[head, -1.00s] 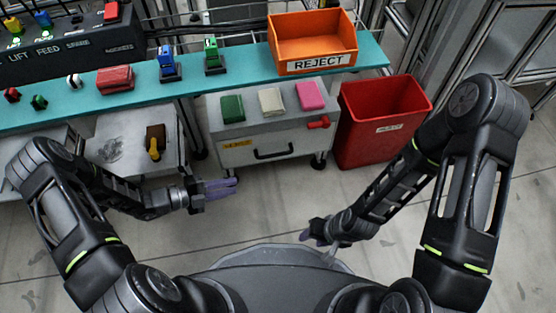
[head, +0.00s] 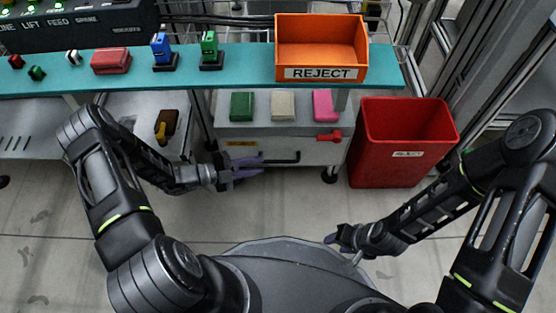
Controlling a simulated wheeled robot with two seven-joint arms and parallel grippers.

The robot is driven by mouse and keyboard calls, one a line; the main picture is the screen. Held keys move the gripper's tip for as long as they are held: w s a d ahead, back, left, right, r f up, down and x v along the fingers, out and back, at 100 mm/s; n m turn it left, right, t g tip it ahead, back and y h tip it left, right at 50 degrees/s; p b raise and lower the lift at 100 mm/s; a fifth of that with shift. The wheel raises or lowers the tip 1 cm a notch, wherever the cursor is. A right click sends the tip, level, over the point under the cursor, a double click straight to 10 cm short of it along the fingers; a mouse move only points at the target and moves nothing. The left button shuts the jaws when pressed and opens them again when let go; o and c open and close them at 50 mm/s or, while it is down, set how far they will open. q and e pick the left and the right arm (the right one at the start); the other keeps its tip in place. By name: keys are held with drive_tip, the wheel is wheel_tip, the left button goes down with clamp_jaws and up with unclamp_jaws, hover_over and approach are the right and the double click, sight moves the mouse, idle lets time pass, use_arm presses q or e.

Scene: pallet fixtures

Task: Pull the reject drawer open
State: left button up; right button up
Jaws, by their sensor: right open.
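The drawer (head: 300,147) is in the front of a grey wheeled cabinet below the teal shelf and looks closed. Its black bar handle (head: 284,159) runs across the front, beside a yellow label whose text is unreadable here. My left gripper (head: 254,167) has its purple fingers apart, just in front of the handle's left part. The fingers overlap the handle's left end in the picture; I cannot tell whether they touch it. My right gripper (head: 335,239) is open and empty, low over the floor at the right, away from the drawer.
A red latch-like part (head: 329,137) is at the cabinet's upper right. Green, white and pink blocks (head: 283,106) lie on the cabinet top. An orange REJECT bin (head: 321,42) stands on the shelf (head: 120,80). A red floor bin (head: 405,150) stands right of the cabinet. The floor in front is clear.

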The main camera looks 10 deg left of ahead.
sight(275, 161)
use_arm(q)
drive_tip(key=b+x, duration=0.2)
drive_tip(key=x, duration=0.4)
drive_tip(key=shift+w+d+f, duration=0.15)
drive_tip(key=shift+d, duration=0.2)
drive_tip(key=shift+w+d, duration=0.2)
drive_tip(key=shift+d, duration=0.05)
drive_tip(key=shift+c, duration=0.4)
clamp_jaws()
idle(0.5)
